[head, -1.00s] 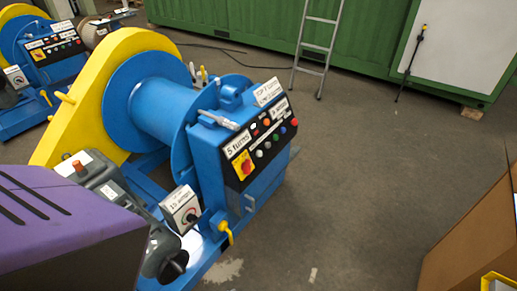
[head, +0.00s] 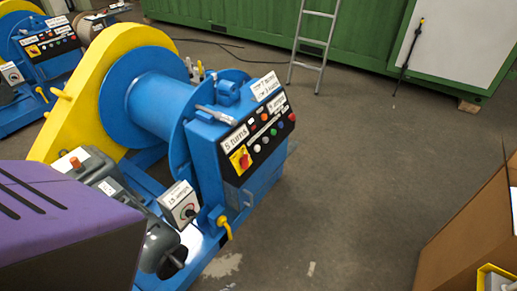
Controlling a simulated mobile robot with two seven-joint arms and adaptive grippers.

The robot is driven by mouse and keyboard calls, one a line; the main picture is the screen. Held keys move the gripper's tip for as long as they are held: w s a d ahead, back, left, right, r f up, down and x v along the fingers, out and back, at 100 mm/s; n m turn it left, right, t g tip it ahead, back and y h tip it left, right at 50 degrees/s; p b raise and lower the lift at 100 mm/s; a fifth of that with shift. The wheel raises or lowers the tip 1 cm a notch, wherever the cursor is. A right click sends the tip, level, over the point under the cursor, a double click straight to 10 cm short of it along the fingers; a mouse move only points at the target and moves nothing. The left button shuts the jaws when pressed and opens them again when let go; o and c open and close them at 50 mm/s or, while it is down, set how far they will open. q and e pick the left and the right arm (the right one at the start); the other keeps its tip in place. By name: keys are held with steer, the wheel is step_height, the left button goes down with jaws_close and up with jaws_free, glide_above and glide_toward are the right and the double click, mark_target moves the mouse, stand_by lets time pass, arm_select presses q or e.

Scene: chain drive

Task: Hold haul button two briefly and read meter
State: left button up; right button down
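A blue winch with a yellow chain guard (head: 92,50) and a blue drum (head: 160,105) stands left of centre. Its sloped black control panel (head: 240,177) carries a row of small coloured buttons (head: 265,142), a red knob on a yellow plate (head: 241,160) and a white label that seems to read "5 turns" (head: 233,138). The button captions are too small to read, so I cannot tell which is haul button two. A grey box with a dark dial (head: 185,211) at the winch's front has a label that seems to read "15 amps" (head: 181,197). Neither gripper shows.
A purple-topped dark box shape (head: 65,215) fills the near left and hides part of the winch base. A second winch (head: 45,55) stands behind at left. A ladder (head: 312,45) leans on a green container (head: 250,25). A cardboard box (head: 470,235) is at lower right; grey floor between is clear.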

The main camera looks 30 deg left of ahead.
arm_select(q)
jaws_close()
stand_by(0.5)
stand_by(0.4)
